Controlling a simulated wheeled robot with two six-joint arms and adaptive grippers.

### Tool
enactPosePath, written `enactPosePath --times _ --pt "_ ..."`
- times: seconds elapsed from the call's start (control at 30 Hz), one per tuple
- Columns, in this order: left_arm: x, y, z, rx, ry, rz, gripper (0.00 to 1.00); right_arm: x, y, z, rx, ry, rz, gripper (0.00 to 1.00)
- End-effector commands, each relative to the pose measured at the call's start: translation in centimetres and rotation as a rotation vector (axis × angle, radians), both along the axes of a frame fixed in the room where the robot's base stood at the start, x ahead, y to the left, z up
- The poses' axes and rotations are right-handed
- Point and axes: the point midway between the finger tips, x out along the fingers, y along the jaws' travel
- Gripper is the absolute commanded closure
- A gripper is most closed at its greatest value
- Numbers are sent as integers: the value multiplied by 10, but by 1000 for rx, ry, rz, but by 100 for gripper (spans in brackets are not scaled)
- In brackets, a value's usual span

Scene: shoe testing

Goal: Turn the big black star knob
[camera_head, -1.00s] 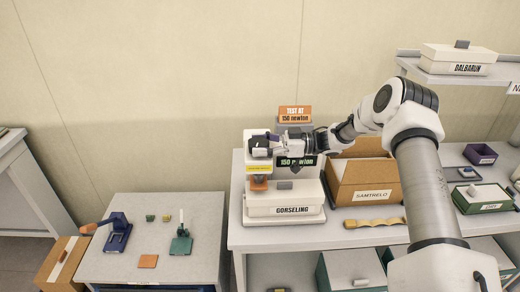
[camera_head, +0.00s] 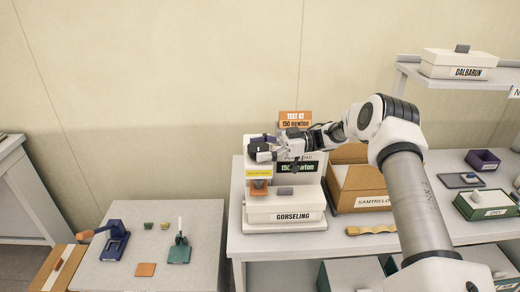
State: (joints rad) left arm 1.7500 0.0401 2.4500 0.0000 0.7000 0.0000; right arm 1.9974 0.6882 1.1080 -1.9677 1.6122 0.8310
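The white test machine (camera_head: 284,210), labelled GORSELING, stands on the middle bench with a green-lettered "150 newton" display on its front. My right gripper (camera_head: 272,150) is at the machine's upper part, just above and left of the display. A dark, blocky piece (camera_head: 261,152) shows at the gripper's left end. I cannot tell whether it is the big black star knob or a gripper finger. The knob is not clearly visible, and I cannot tell whether the fingers are closed on it. An orange piece (camera_head: 259,187) sits below the yellow label on the machine. My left gripper is not in view.
An orange "TEST AT 150 newton" sign (camera_head: 295,118) stands behind the machine. A brown SAMTRELO box (camera_head: 364,187) is close on its right, below my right arm. A wavy yellow piece (camera_head: 370,230) lies in front. The left table (camera_head: 205,225) holds small tools.

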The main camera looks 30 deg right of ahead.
Motion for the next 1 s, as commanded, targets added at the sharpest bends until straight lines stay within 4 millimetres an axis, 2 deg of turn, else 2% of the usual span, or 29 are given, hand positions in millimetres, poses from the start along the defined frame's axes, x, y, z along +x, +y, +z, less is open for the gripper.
enactPosePath --times 0.3,0.43,0.57,0.8,1.0 --pt "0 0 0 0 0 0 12 -1 0 -1 -1 3 0 12" --pt "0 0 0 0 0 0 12 -3 -10 -2 -2 2 -1 12" --pt "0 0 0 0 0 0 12 -12 -35 -2 -3 1 -3 12" --pt "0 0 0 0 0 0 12 -32 -92 -2 -4 1 -3 12" --pt "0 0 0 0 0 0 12 -39 -112 -2 -3 3 1 12"
